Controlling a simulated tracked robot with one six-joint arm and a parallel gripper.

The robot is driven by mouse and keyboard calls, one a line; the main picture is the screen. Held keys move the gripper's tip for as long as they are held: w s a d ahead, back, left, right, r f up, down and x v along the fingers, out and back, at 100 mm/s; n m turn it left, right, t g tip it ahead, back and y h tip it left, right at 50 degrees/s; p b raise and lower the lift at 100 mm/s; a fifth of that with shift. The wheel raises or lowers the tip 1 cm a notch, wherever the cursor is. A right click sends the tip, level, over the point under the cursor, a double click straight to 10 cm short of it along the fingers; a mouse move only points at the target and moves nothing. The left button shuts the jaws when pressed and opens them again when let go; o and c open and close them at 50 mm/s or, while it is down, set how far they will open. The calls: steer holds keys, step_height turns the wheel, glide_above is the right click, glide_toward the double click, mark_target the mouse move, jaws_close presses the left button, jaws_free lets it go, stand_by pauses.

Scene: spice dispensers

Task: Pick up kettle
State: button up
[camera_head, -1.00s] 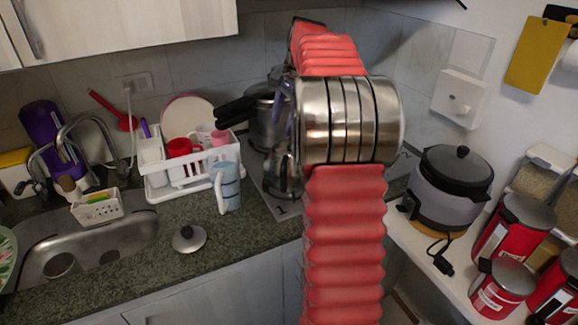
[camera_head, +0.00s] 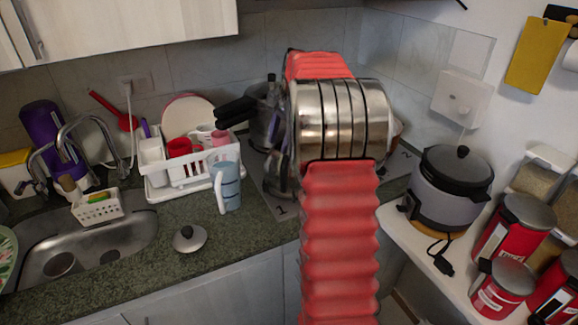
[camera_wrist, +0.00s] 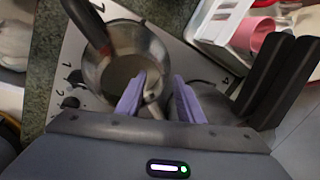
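A round, open steel vessel (camera_wrist: 128,72) with a dark brown handle (camera_wrist: 90,25), apparently the kettle, sits on the hob in the wrist view. In the head view my arm covers most of it; part of a dark steel body (camera_head: 278,174) shows left of the arm. My gripper (camera_wrist: 159,76) has two purple fingers spread apart near the vessel's rim. A thin part of the vessel lies between or just below the fingers; whether they touch it is unclear.
A pressure cooker (camera_head: 262,112) with black handles stands behind. A white dish rack (camera_head: 190,182) and blue jug (camera_head: 227,186) are to the left. A small lid (camera_head: 190,238) lies on the counter. A rice cooker (camera_head: 450,188) and red canisters (camera_head: 503,285) stand right.

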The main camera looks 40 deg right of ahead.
steer(key=shift+x, duration=0.9)
steer(key=shift+c, duration=0.3)
jaws_close()
steer(key=shift+r, duration=0.1)
stand_by(0.6)
